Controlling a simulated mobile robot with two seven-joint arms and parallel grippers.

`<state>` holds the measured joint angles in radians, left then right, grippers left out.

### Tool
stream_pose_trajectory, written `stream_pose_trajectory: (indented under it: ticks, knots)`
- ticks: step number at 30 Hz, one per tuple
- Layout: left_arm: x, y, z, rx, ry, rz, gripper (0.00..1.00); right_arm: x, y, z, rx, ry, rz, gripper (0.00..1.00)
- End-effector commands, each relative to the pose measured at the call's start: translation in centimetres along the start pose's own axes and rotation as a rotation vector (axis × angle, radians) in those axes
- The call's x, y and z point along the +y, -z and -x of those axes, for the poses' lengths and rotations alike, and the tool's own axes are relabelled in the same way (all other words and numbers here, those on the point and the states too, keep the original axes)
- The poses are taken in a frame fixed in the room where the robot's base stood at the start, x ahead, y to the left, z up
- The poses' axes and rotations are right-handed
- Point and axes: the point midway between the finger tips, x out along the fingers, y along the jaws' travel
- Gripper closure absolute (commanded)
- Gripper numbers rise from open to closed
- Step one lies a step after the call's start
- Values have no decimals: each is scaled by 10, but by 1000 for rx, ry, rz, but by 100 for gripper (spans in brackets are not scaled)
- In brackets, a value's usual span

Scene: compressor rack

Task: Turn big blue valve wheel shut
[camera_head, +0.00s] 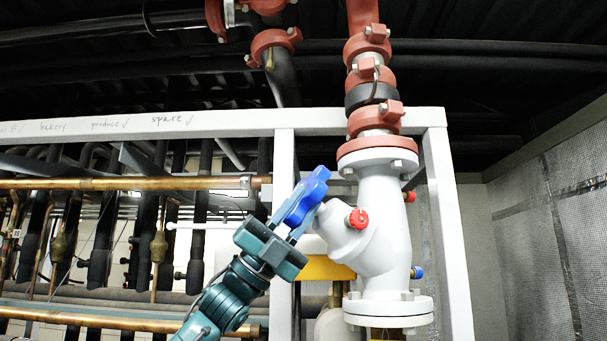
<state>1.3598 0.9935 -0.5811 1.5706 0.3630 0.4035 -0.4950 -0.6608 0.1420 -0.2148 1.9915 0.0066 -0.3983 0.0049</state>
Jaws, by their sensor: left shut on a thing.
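The big blue valve wheel (307,196) sits on the left side of a white angled valve body (382,220), seen nearly edge-on and tilted. My left gripper (292,222) reaches up from below and is shut on the wheel's lower left part. The fingers hide some of that part of the wheel. The wheel's stem is mostly hidden behind the wheel and the gripper. My right gripper does not show.
A small red cap (358,218) is on the valve's neck and a small blue cap (417,272) is low on its right. A white frame post (448,230) stands right of the valve. Copper pipes (130,183) run along the left. A red flanged pipe (375,120) rises above the valve.

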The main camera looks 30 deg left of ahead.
Motion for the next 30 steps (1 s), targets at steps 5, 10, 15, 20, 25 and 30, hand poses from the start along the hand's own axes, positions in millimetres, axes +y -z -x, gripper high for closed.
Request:
stream_pose_trajectory:
  ticks: [5,10,15,20,25,30]
  knots:
    - [-1,-7,2,164,-2,-1,100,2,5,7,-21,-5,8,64]
    - [0,-10,6,326,1,-2,100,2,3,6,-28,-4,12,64]
    - [0,-13,8,457,1,0,100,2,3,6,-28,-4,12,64]
    - [0,-15,9,542,1,0,100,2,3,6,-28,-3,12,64]
    - [0,-16,10,608,2,-1,100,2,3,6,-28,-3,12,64]
    - [0,-18,10,662,1,-1,100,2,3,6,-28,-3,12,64]
